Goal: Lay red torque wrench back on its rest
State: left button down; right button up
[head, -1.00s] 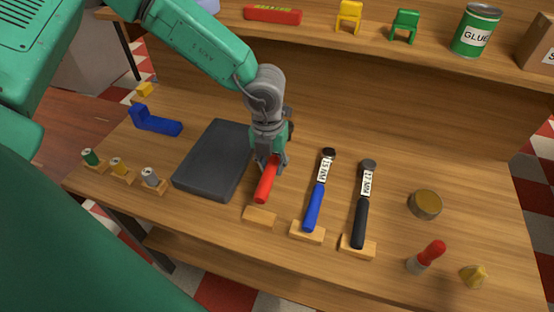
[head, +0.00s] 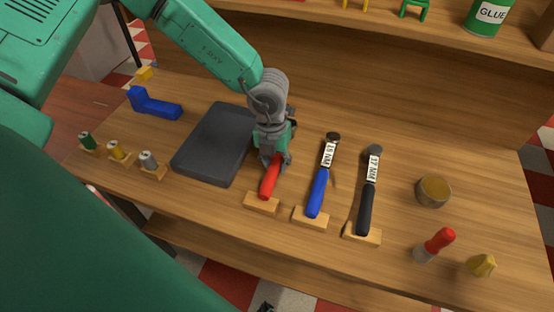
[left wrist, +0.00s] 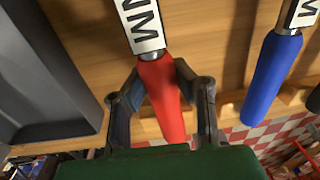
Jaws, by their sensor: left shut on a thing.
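My left gripper (head: 272,165) is shut on the red torque wrench (head: 270,182), above the bench. In the left wrist view, the fingers (left wrist: 163,95) stand on either side of the red handle (left wrist: 160,85), with a white label above it. The handle's end is at the wooden rest (head: 261,206) in the head view; I cannot tell whether it touches. The wrench's far end is hidden behind the gripper. A small dark part at the bottom edge of the head view looks like my right gripper (head: 265,307); its fingers cannot be made out.
A blue wrench (head: 318,190) and a black wrench (head: 366,205) lie on rests to the right. A dark grey tray (head: 205,178) is close on the left.

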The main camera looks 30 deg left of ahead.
pick_arm(q)
jog(key=shift+d+r, duration=0.1)
jog(key=shift+d, duration=0.45)
jog(key=shift+f, duration=0.2)
jog(key=shift+a+f, duration=0.15)
jog(key=shift+a, duration=0.2)
jog(key=c, duration=1.3)
grip_release()
jog(key=shift+d, duration=0.15)
jog(key=r, duration=0.7)
jog(key=a+r, duration=0.1)
jog(key=r, duration=0.3)
jog(key=shift+r, duration=0.2)
jog(key=shift+d+r, duration=0.15)
jog(key=shift+r, duration=0.1)
